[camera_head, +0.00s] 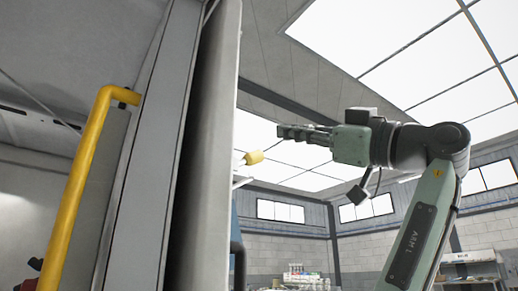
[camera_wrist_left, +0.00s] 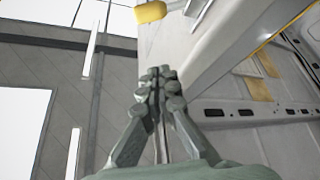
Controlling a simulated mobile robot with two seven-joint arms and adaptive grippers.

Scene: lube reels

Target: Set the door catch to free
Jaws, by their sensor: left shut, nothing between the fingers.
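The door catch appears to be the yellow knob (camera_head: 254,157) on a thin stem beside the edge of the pale door (camera_head: 214,150). A yellow piece, likely the same knob, shows at the top of the left wrist view (camera_wrist_left: 151,12). Which setting it is in, I cannot tell. My left gripper (camera_head: 283,132) is shut and empty, pointing left towards the door, a little above and to the right of the knob. Its closed fingertips (camera_wrist_left: 160,74) appear below the yellow piece in the wrist view, with a gap between. My right gripper is not in view.
A yellow grab rail (camera_head: 78,190) stands on the vehicle body at the left. The door edge rises close to the gripper's left. Open air lies around my left arm. A workbench (camera_head: 468,268) and several small items (camera_head: 299,278) are far back.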

